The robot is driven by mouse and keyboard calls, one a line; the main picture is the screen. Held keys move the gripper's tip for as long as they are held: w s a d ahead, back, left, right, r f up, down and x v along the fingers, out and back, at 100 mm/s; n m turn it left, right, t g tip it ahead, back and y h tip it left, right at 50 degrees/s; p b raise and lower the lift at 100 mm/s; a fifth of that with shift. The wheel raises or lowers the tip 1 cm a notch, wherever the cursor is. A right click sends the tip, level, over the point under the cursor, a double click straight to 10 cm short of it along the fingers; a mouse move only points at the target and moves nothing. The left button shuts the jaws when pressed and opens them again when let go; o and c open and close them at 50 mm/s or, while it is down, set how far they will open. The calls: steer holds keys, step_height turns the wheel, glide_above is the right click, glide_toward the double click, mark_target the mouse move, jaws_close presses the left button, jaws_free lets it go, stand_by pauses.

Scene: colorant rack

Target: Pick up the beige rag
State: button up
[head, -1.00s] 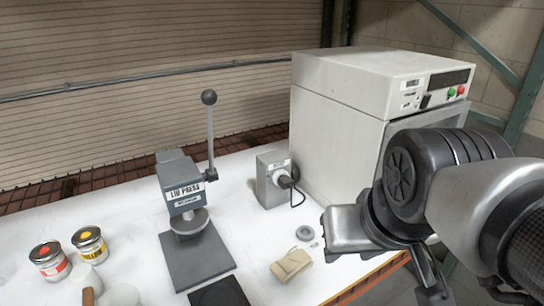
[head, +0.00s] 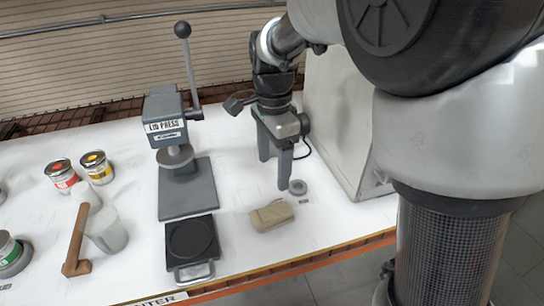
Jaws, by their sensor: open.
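The beige rag (head: 272,215) lies folded on the white bench top near its front edge, in the head view. My gripper (head: 274,168) is open, with its two dark fingers pointing down above the bench. It is behind the rag, apart from it, and nothing shows between the fingers. The rag is fully in view.
A grey round piece (head: 297,187) lies just behind the rag. The lid press (head: 186,185) and a black plate with a handle (head: 191,241) stand to the left. Cans (head: 97,168) stand farther left.

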mark_target(274, 211)
step_height(274, 211, down, 16)
steer(key=shift+s+d+f+b, duration=0.1)
steer(key=shift+d+b, duration=0.05)
steer(key=shift+b, duration=0.4)
steer(key=shift+c, duration=0.4)
steer(key=c, duration=1.1)
